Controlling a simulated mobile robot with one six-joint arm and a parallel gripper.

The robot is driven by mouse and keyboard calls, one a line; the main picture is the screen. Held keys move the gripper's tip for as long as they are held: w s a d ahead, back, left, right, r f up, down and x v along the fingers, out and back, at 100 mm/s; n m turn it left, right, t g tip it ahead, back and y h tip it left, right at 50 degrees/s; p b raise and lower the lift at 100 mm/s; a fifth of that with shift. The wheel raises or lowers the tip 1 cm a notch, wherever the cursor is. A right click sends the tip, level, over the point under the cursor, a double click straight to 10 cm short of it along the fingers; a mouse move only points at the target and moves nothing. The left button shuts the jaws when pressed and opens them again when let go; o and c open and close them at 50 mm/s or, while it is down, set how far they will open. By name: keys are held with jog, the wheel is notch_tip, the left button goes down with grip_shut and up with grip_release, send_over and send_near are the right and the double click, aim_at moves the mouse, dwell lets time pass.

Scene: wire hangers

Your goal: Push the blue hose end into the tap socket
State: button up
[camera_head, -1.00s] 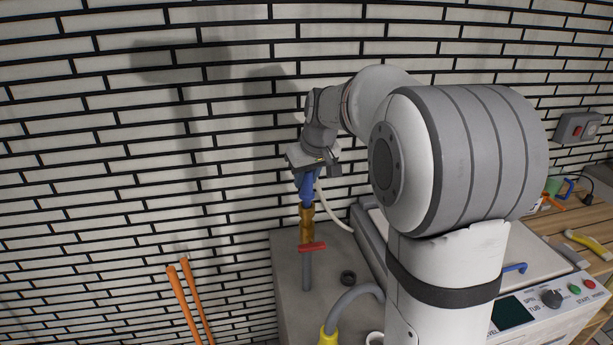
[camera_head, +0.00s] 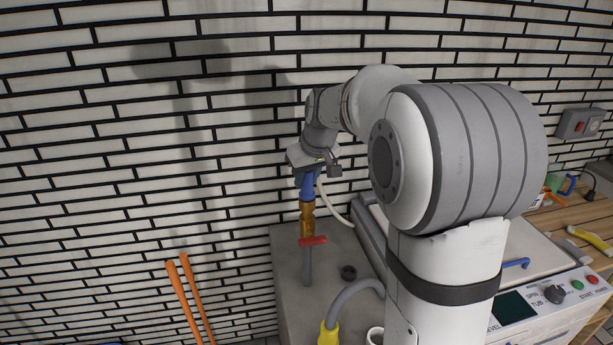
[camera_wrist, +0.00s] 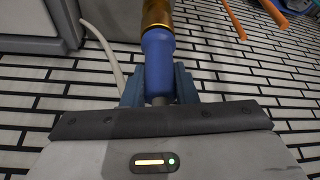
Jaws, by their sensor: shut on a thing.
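The blue hose end (camera_head: 308,184) is held in my gripper (camera_head: 307,174), directly above the brass tap socket (camera_head: 307,217). In the wrist view, my gripper (camera_wrist: 159,92) is shut on the blue hose end (camera_wrist: 158,58), and its tip meets the brass socket (camera_wrist: 156,14) in line with it. I cannot tell how deep the tip sits inside. The tap has a red handle (camera_head: 313,240) and a grey pipe (camera_head: 307,267) below. The white hose (camera_head: 332,205) curves away behind my gripper.
A grey counter (camera_head: 288,300) carries the tap, a black ring (camera_head: 348,272) and a grey hose with a yellow end (camera_head: 328,334). Two orange poles (camera_head: 187,300) stand left. A tiled wall (camera_head: 120,150) is close behind. A control panel (camera_head: 540,302) is at right.

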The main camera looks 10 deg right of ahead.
jog(key=shift+f, duration=0.35)
jog(key=o, duration=1.1)
jog(key=shift+r, duration=0.1)
jog(key=b+v, duration=0.1)
jog(key=v, duration=0.6)
jog(key=shift+s+r, duration=0.15)
jog(key=shift+r, duration=0.15)
jog(key=s+f+m, duration=0.1)
jog(key=s+f, duration=0.3)
jog(key=s, duration=0.5)
jog(key=s+f+m+g, duration=0.1)
jog(key=s+f, duration=0.3)
jog(key=s, duration=0.5)
jog(key=s+a+f+h, duration=0.1)
jog(key=s+f, duration=0.4)
jog(key=s, duration=0.4)
jog(key=shift+s+a+m, duration=0.1)
jog(key=shift+m, duration=0.3)
